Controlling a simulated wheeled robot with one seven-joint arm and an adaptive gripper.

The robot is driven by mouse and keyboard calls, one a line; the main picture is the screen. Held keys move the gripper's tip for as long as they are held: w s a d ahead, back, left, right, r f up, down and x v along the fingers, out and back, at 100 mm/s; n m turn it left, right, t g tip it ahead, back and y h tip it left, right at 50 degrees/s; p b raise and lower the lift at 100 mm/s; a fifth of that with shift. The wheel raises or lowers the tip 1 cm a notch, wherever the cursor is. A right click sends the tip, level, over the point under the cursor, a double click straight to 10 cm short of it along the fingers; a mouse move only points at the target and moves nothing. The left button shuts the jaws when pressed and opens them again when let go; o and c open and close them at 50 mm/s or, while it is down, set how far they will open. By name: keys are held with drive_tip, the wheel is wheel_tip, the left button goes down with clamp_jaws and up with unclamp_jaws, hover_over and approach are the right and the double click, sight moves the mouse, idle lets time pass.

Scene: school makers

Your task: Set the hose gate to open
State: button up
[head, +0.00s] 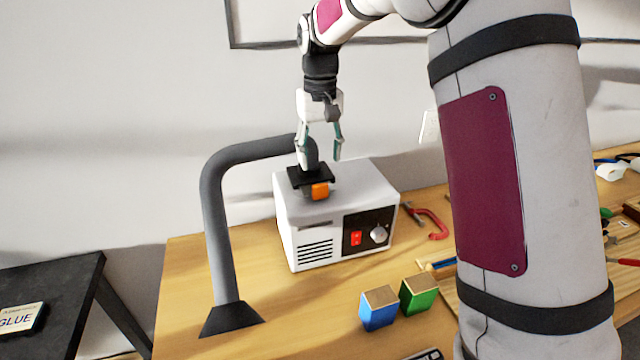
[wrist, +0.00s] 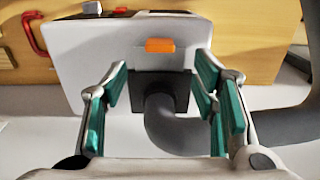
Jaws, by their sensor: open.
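The hose gate is a black plate (head: 311,176) with an orange tab (head: 320,191), on top of a white box-shaped machine (head: 312,247). A thick grey hose (head: 215,210) rises from a flared black nozzle, bends over and comes down into the gate. In the wrist view the orange tab (wrist: 160,45) sticks out on the machine's side of the black plate (wrist: 165,92). My gripper (head: 320,158) is above the gate, pointing down, open and empty. In the wrist view its teal-padded fingers (wrist: 162,98) stand either side of the hose end and plate, apparently not touching.
The machine front has a red switch (head: 356,238), a knob (head: 378,233) and vents. A blue block (head: 379,312) and green block (head: 419,297) stand on the wooden table (head: 210,265) before it. A red clamp (head: 432,223) lies right. The wall is close behind.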

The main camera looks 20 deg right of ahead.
sight(320, 186)
wheel_tip(320, 186, down, 9)
drive_tip(key=shift+r+p, duration=0.1)
drive_tip(key=shift+p, duration=0.45)
drive_tip(key=shift+c, duration=0.3)
